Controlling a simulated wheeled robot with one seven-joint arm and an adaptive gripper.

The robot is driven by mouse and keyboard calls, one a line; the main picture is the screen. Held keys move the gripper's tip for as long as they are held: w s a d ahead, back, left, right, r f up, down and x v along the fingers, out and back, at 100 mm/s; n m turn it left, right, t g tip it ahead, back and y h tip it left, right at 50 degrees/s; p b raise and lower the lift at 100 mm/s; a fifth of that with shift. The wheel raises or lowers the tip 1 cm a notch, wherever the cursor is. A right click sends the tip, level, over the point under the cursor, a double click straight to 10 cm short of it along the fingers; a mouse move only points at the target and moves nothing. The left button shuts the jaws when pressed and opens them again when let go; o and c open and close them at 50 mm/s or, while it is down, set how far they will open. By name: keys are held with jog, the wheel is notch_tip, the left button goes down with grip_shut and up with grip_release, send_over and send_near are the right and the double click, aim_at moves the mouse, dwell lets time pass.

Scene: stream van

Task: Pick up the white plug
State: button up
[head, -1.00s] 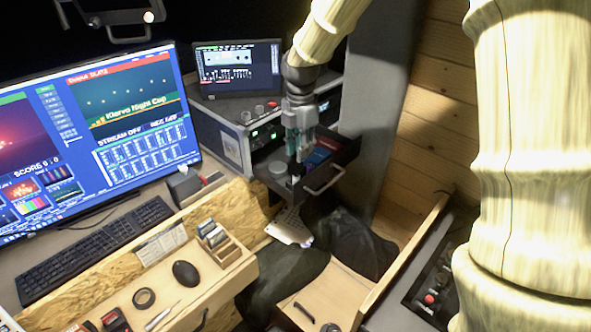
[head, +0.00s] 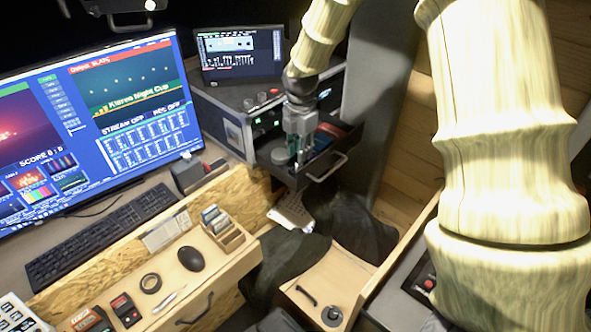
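My gripper (head: 300,163) points down over an open dark drawer (head: 318,176) at the front of the equipment rack. Its fingertips are small and dark against the drawer, so I cannot tell whether they are apart or closed, or whether they hold anything. I cannot make out the white plug; it may be hidden by the fingers or the drawer's front wall. A pale round item (head: 281,156) lies in the drawer just left of the gripper.
The rack (head: 232,120) stands behind the drawer, with a small monitor (head: 240,55) on top. A large monitor (head: 70,115), keyboard (head: 100,235) and mouse (head: 191,258) are at left. A wooden side wall (head: 405,150) is at right.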

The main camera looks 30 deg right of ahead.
jog(key=shift+f+p, duration=0.65)
jog(key=shift+f, duration=1.6)
grip_shut()
